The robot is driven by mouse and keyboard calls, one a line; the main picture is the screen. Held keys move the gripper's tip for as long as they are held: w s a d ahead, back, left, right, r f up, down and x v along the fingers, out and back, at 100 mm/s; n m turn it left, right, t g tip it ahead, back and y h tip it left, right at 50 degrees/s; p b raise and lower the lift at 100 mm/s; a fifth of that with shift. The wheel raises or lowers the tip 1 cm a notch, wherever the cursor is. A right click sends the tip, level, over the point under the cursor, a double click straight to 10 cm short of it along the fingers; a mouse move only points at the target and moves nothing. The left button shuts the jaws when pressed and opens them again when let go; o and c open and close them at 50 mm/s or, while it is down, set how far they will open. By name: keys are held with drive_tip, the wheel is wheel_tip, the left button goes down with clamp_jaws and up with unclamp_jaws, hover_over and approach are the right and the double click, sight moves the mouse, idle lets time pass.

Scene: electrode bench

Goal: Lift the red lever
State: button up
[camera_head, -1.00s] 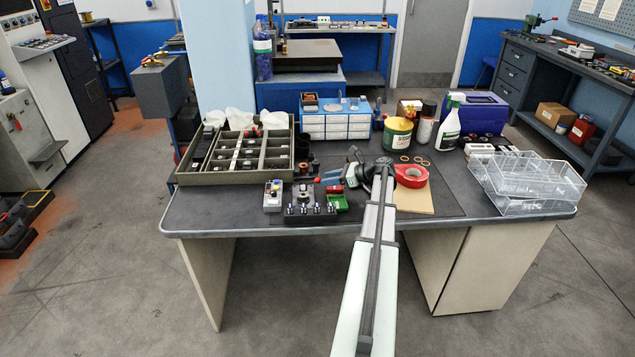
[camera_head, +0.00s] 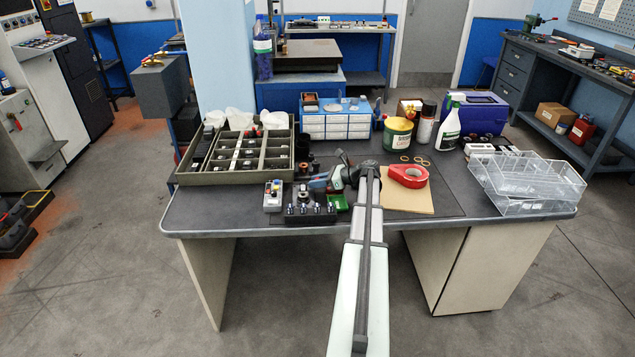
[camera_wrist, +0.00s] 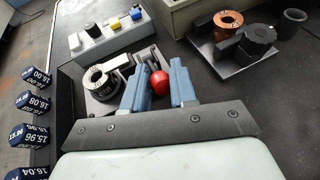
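The red lever's round red knob (camera_wrist: 159,83) shows in the wrist view between the two blue fingertips of my gripper (camera_wrist: 160,76). The fingers are apart, one on each side of the knob, with a slim gap; contact is not clear.
A grey button box (camera_wrist: 107,40) stands beyond the ring. A plate with a copper coil and black clamp (camera_wrist: 240,45) is at the right. Numbered blue-black plugs (camera_wrist: 38,103) stand at the left.

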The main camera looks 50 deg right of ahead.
sight(303, 184)
clamp_jaws()
drive_tip(key=shift+r, duration=0.1)
drive_tip(key=g, duration=0.1)
drive_tip(key=r+g+h, duration=0.1)
drive_tip(key=h, duration=0.1)
drive_tip(key=shift+w+a+r+n+g, duration=0.25)
drive_tip(key=shift+w+a+n+g, duration=0.05)
drive_tip(key=shift+w+a+g, duration=0.1)
drive_tip(key=g+h, duration=0.1)
drive_tip(key=w+a+r+g+h, duration=0.1)
drive_tip(key=n+g+h, duration=0.1)
drive_tip(key=g, duration=0.1)
drive_tip(key=shift+w+a+r+h, duration=0.2)
drive_tip(key=shift+w+r+h, duration=0.05)
drive_tip(key=shift+r+h, duration=0.05)
drive_tip(key=shift+w+a+r+n+g+h, duration=0.15)
drive_tip(key=shift+w+a+g+h, duration=0.25)
drive_tip(key=shift+g+h, duration=0.4)
drive_tip(key=shift+w+a+r+n+g+h, duration=0.15)
drive_tip(key=shift+w+a+g+h, duration=0.2)
drive_tip(key=shift+g+h, duration=0.4)
drive_tip(key=shift+f, duration=0.1)
